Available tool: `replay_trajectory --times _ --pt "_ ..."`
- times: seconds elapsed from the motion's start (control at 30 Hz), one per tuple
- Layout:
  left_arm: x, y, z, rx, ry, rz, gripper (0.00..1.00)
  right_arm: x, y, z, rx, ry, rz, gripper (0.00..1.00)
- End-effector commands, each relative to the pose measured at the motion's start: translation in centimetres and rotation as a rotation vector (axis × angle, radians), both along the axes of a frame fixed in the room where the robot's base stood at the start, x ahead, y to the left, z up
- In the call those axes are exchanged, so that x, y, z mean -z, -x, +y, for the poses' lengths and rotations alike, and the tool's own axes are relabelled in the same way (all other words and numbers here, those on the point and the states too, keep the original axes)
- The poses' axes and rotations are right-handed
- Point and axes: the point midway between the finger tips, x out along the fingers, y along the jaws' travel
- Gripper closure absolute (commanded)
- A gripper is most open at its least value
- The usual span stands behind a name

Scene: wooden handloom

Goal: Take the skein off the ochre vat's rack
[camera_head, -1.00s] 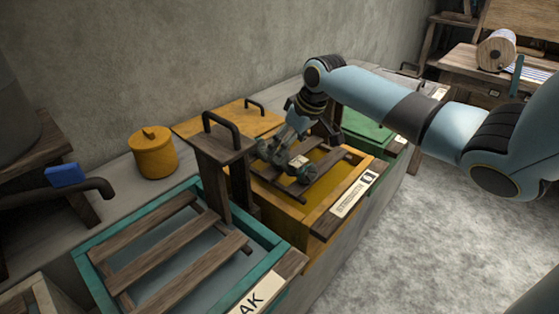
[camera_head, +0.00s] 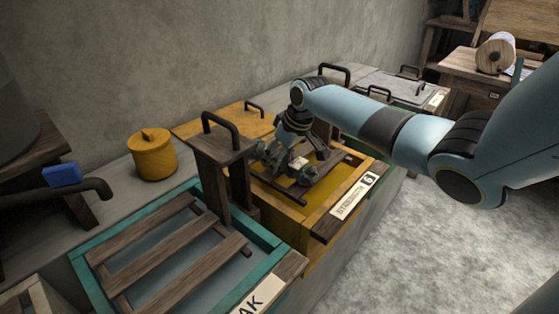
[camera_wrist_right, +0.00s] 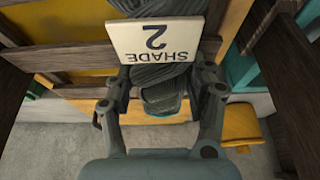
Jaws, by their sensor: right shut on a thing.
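The ochre vat (camera_head: 288,209) stands in the middle of the head view, with dark wooden rack slats (camera_head: 344,186) over its yellow inside. My right gripper (camera_head: 292,165) is low over the rack. In the right wrist view its two fingers close on a dark grey skein (camera_wrist_right: 172,75). A cream tag reading "SHADE 2" (camera_wrist_right: 156,40) hangs across the skein; it is a small pale patch in the head view (camera_head: 299,163). The fingers hide much of the skein in the head view, so I cannot tell whether it touches the slats. My left gripper is out of view.
A teal vat (camera_head: 95,262) with a slatted rack stands at front left, with a handled wooden post (camera_head: 222,150) between it and the ochre vat. An ochre canister (camera_head: 153,155) stands near the wall. A green vat (camera_head: 375,150) lies beyond. The floor (camera_head: 420,250) at right is clear.

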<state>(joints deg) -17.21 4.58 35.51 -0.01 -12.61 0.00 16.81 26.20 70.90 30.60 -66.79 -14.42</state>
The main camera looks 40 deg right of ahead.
Motion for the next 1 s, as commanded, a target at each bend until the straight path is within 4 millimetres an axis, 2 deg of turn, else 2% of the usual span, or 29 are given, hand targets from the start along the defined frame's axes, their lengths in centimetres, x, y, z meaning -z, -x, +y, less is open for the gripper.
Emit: replay_trajectory --times 0.03,0.17,0.2,0.47,0.57,0.73,1.0 --pt "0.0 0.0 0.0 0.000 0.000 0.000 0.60 0.0 0.0 0.0 0.000 0.000 0.000 0.71" --pt "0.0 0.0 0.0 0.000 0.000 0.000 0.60 -0.1 0.0 0.0 0.000 0.000 -0.001 0.88" --pt "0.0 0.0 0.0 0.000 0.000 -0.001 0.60 -0.1 0.0 0.0 0.000 0.000 -0.001 0.89" --pt "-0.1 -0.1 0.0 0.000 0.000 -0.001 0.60 -0.5 -0.1 0.0 -0.001 0.001 -0.002 0.89" --pt "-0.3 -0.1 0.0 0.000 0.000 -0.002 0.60 -1.4 -0.1 -0.1 0.000 0.002 -0.003 0.89" --pt "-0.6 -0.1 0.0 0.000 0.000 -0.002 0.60 -4.3 -0.1 -0.1 -0.001 0.002 -0.005 0.89" --pt "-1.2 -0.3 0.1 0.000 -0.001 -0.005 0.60 -7.7 4.2 -4.6 -0.001 0.009 0.002 0.89"
